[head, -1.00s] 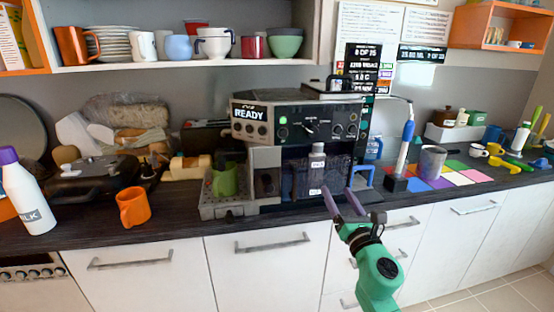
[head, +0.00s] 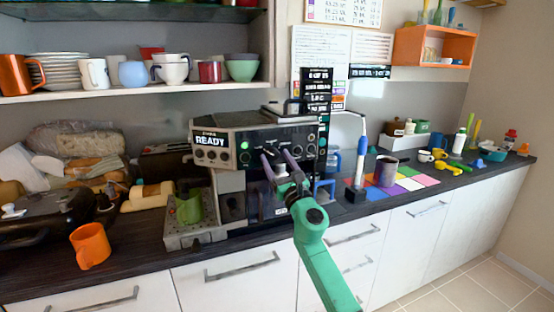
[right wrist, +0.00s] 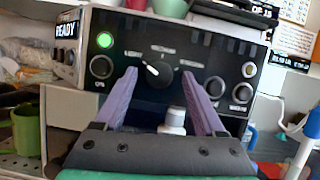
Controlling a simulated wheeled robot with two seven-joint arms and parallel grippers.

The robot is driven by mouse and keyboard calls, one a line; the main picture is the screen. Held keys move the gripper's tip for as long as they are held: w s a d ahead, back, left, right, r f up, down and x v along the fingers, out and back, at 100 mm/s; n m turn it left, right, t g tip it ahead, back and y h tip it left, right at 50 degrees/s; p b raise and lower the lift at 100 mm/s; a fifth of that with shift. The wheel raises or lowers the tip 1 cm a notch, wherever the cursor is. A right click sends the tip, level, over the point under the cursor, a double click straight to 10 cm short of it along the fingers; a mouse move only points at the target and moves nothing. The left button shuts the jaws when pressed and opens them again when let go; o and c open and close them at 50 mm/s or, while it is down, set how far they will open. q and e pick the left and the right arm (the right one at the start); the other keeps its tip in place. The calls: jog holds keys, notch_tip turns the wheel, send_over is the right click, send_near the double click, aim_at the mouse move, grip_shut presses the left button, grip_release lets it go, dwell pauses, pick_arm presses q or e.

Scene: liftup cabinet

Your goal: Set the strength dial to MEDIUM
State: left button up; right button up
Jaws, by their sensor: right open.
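The coffee machine (head: 240,145) stands on the dark counter with a READY sign. The strength dial (right wrist: 157,73) is a dark round knob on its front panel in the right wrist view, between labels that appear to read LIGHT, MEDIUM and STRONG. Its white pointer mark is turned up and left, toward LIGHT. My right gripper (head: 277,153) is open in front of the panel. In the right wrist view its purple fingertips (right wrist: 159,76) are on either side of the dial; I cannot tell whether they touch it. My left gripper is not in view.
A green lit button (right wrist: 104,40) and other knobs flank the dial. A green mug (head: 189,207) stands on the machine's tray. An orange mug (head: 90,246) is at left on the counter. A blue-handled tool (head: 360,155) stands upright to the right.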

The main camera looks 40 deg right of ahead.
jog(key=shift+s, duration=0.1)
grip_shut()
jog(key=shift+a+m, duration=0.1)
jog(key=shift+m, duration=0.3)
jog(key=m+h, duration=0.2)
jog(key=m, duration=0.1)
jog(key=shift+a+m+g, duration=0.1)
jog(key=shift+m+g, duration=0.3)
jog(key=m+g+h+p, duration=0.1)
jog(key=m+h, duration=0.1)
jog(key=m, duration=0.2)
jog(key=shift+a+r, duration=0.1)
jog(key=m+g, duration=0.1)
jog(key=m, duration=0.1)
jog(key=m+h+p, duration=0.1)
jog(key=m, duration=0.1)
jog(key=shift+a+r+m+g, duration=0.1)
jog(key=shift+m+g, duration=0.2)
jog(key=shift+g, duration=0.1)
jog(key=shift+m+g+h+p, duration=0.5)
jog(key=shift+m+g+p, duration=0.25)
jog(key=shift+m, duration=1.05)
